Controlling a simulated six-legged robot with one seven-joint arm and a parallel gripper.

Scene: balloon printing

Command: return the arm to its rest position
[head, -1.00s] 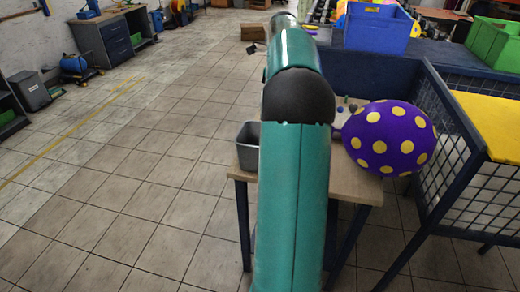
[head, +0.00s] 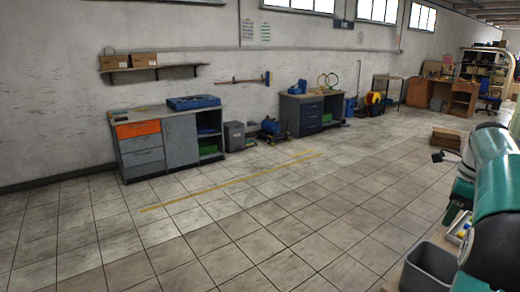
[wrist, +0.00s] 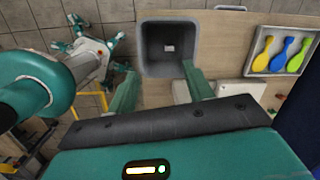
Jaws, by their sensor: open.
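My gripper (wrist: 160,68) shows in the wrist view with its two teal fingers spread apart and nothing between them. It hangs above the table (wrist: 222,40), near the grey bin (wrist: 149,66). A small pale item (wrist: 168,48) lies on the bin's floor. My arm (head: 496,190) shows at the right edge of the head view, and its end is cut off or hidden there. The bin (head: 428,270) also stands at the lower right of the head view. The purple balloon with yellow dots is not in view now.
A tray (wrist: 249,65) with blue, yellow and green flat balloons lies on the table at the right of the wrist view. In the head view, a cabinet (head: 140,160) and a dark workbench (head: 300,112) line the wall. The tiled floor (head: 230,235) between is clear.

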